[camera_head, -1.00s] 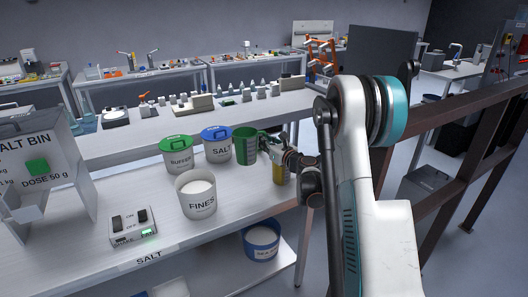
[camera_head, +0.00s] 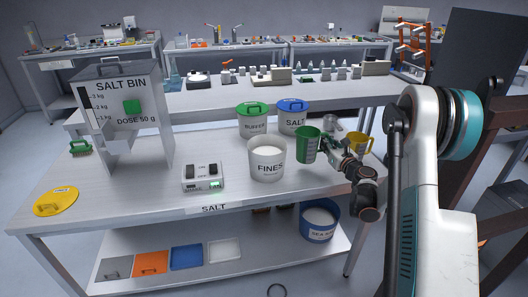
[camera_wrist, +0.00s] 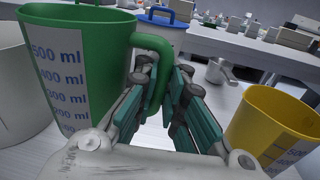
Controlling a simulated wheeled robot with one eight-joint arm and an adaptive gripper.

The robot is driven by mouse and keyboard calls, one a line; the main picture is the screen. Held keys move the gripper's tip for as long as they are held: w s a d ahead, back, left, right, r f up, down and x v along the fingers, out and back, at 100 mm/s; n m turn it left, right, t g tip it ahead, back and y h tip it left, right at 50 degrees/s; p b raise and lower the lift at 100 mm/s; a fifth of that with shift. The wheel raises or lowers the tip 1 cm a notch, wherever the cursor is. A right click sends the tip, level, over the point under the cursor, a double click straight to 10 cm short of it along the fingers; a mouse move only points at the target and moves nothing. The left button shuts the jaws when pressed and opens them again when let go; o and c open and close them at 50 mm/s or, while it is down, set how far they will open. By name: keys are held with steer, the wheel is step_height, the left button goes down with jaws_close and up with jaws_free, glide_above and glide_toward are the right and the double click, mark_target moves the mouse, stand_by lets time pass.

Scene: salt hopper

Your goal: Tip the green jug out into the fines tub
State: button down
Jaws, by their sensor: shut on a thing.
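The green jug (camera_head: 308,146) is upright at the right part of the bench, just right of the fines tub. My gripper (camera_head: 330,148) is shut on the jug's handle. In the wrist view the green jug (camera_wrist: 82,70) fills the left side, and my gripper's fingers (camera_wrist: 165,95) close around its handle. The fines tub (camera_head: 267,165) is a white open bucket marked FINES, filled near the rim with white material. Its wall also shows at the left edge of the wrist view (camera_wrist: 18,95). The jug's contents are hidden, and I cannot tell whether its base touches the bench.
A yellow jug (camera_head: 356,147) stands right of my gripper. Lidded tubs, green-lidded (camera_head: 254,121) and blue-lidded (camera_head: 292,117), stand behind. A switch box (camera_head: 202,178) is left of the fines tub, and the salt bin (camera_head: 122,120) is farther left. The bench front is mostly clear.

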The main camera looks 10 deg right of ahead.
mark_target(309, 131)
steer(key=shift+a+f, duration=0.1)
steer(key=shift+f, duration=0.1)
steer(key=shift+r, duration=0.1)
steer(key=shift+a+r+n+g, duration=0.15)
steer(key=shift+a+r+n, duration=0.25)
steer(key=shift+r+n, duration=0.3)
steer(key=shift+a+r+n+g, duration=0.1)
steer(key=shift+a+r+n, duration=0.35)
steer(key=shift+r, duration=0.4)
steer(key=shift+a+r+n+g, duration=0.15)
steer(key=shift+a+r+n, duration=0.2)
steer(key=shift+r+n, duration=0.35)
steer(key=a+r+n+p, duration=0.1)
steer(key=r, duration=0.1)
steer(key=a+r+n, duration=0.1)
steer(key=r, duration=0.2)
steer(key=a+r+n+p, duration=0.1)
steer(key=r, duration=0.1)
steer(key=shift+w+a+r+h+p, duration=0.2)
steer(key=shift+r+h+p, duration=0.05)
steer(key=shift+h+p, duration=0.1)
steer(key=shift+a+r+n+g+p, duration=0.15)
steer(key=shift+a+n+g+p, duration=0.25)
steer(key=shift+a+n, duration=0.35)
steer(key=shift+w+a+r+n+h+p, duration=0.15)
steer(key=shift+a+n+h+p, duration=0.3)
steer(key=shift+n, duration=0.35)
